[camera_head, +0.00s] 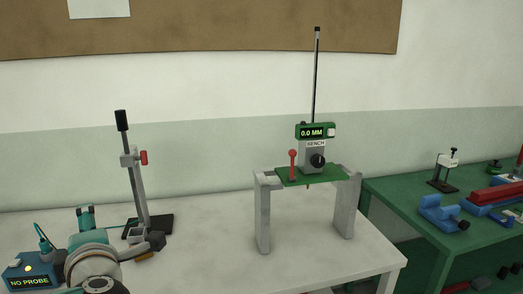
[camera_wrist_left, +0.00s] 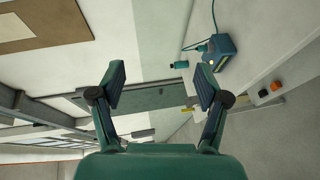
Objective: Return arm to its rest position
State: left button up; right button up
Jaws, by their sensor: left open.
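My left gripper (camera_wrist_left: 161,80) shows in the left wrist view with its two dark green fingers spread apart. Nothing is between the fingers. In the head view, round grey and teal parts of my left arm (camera_head: 92,266) show at the bottom left, in front of the white table (camera_head: 210,235). The fingers cannot be made out clearly there. My right arm and gripper are in neither view.
A blue box reading NO PROBE (camera_head: 28,274) is close left of my arm; it also shows in the wrist view (camera_wrist_left: 222,50). A bench gauge on grey supports (camera_head: 262,215) stands mid-table. A green table (camera_head: 400,205) holds tools at right.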

pick_arm(q)
jog(key=w+a+f+m+g, duration=0.1)
jog(key=w+f+m+g, duration=0.1)
jog(key=f, duration=0.9)
jog(key=w+a+f+m+g, duration=0.1)
jog(key=w+a+f+m, duration=0.1)
jog(key=f, duration=0.8)
jog(key=s+d+f+m+g+h, duration=0.1)
jog(key=d+f+m+h, duration=0.15)
jog(key=f, duration=0.65)
jog(key=s+d+f+m+g+h, duration=0.15)
jog(key=f+m, duration=0.25)
jog(key=f, duration=0.5)
jog(key=s+d+f+m+g+h, duration=0.1)
jog(key=s+d+f+m+h, duration=0.3)
jog(key=f, duration=0.3)
jog(key=s+d+f+m+g+h, duration=0.1)
jog(key=s+d+f+m+g, duration=0.1)
jog(key=s+d+f, duration=0.35)
jog(key=s+d+f+m+g+h, duration=0.3)
jog(key=s+d+m, duration=0.3)
jog(key=s, duration=0.5)
jog(key=shift+s+d+g+h, duration=0.4)
jog(key=shift+d+g+h, duration=0.05)
jog(key=shift+d+h, duration=0.3)
